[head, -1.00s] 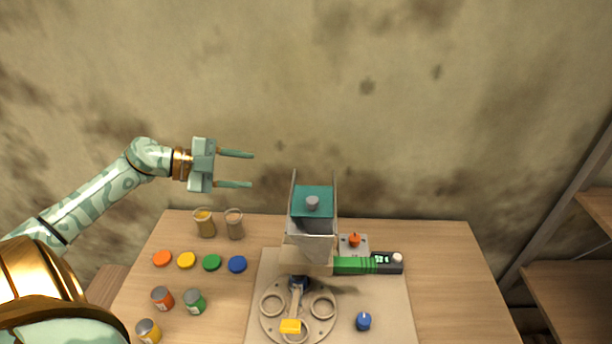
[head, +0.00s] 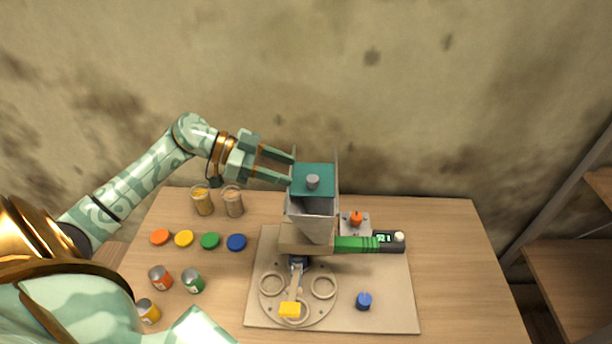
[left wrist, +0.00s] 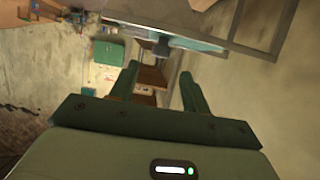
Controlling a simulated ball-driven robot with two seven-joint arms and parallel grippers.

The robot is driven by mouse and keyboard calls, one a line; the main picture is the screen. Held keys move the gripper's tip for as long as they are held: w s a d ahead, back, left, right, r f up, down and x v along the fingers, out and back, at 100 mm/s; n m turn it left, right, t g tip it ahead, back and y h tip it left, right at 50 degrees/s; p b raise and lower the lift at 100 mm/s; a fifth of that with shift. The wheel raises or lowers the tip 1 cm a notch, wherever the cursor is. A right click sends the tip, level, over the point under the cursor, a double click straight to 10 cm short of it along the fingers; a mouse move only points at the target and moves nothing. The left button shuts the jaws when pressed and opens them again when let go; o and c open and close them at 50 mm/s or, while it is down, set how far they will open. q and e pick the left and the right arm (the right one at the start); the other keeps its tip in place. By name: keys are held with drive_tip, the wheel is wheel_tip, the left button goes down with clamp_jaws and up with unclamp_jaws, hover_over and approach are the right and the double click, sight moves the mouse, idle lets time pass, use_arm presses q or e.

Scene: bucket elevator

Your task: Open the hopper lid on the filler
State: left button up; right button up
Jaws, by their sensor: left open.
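The filler's grey hopper (head: 311,226) stands on the board at the middle of the table. Its teal lid (head: 322,172) lies across the top, with a grey knob (head: 313,182) standing up from it. My left gripper (head: 291,171) is open and empty, its fingers pointing right, with the tips close to the hopper's left side. I cannot tell whether they touch it. My right gripper is not in view.
Two jars (head: 203,202) stand at the table's back left, below the left arm. Coloured discs (head: 210,240) and small cans (head: 193,282) lie in front.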

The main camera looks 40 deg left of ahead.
sight(312, 178)
use_arm(q)
drive_tip(key=x, duration=0.5)
drive_tip(key=shift+a, duration=0.1)
drive_tip(key=shift+w+d+f, duration=0.15)
drive_tip(key=shift+w+d, duration=0.05)
drive_tip(key=shift+d, duration=0.25)
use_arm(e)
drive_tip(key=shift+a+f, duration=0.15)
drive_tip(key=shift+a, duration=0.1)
use_arm(q)
clamp_jaws()
drive_tip(key=w+a, duration=0.1)
drive_tip(key=w+b, duration=0.1)
drive_tip(key=w+a, duration=0.1)
drive_tip(key=w, duration=0.1)
drive_tip(key=shift+w+a+f+b, duration=0.1)
drive_tip(key=shift+a+b, duration=0.2)
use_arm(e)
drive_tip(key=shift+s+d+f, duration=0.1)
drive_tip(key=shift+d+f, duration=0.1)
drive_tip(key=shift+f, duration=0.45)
use_arm(q)
unclamp_jaws()
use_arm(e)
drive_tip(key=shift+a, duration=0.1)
